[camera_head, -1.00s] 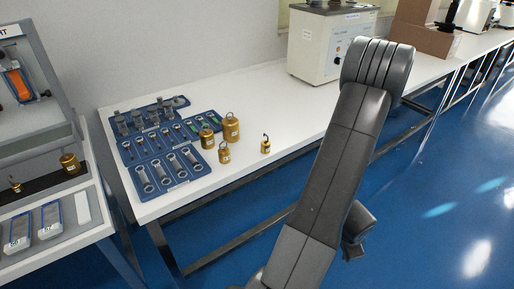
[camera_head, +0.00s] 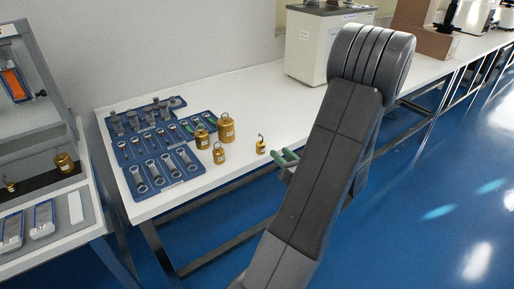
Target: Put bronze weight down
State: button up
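Several bronze weights with top loops or hooks stand on the white table: the largest (camera_head: 227,130), one at the blue tray's edge (camera_head: 202,139), one in front (camera_head: 218,155), and a small hooked one (camera_head: 261,147) set apart to the right. My gripper (camera_head: 284,158) shows only its green-padded fingers, jutting out left of my arm at the table's front edge. The fingers look apart, with nothing seen between them. They are just right of the small hooked weight and do not seem to touch it. The rest of my gripper is hidden behind my arm.
Blue trays (camera_head: 176,182) of metal parts lie left of the weights. A tester bench (camera_head: 92,232) at far left bears two more bronze weights (camera_head: 64,162) (camera_head: 10,187). A white machine (camera_head: 309,48) stands at the back. The white table (camera_head: 275,105) is clear behind the hooked weight.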

aim_at(261, 143)
jog(key=x, duration=1.3)
jog(key=shift+w+a+r+p, duration=0.1)
jog(key=shift+w+a+p, duration=0.15)
jog(key=shift+p, duration=0.15)
jog(key=shift+d, duration=0.1)
grip_shut()
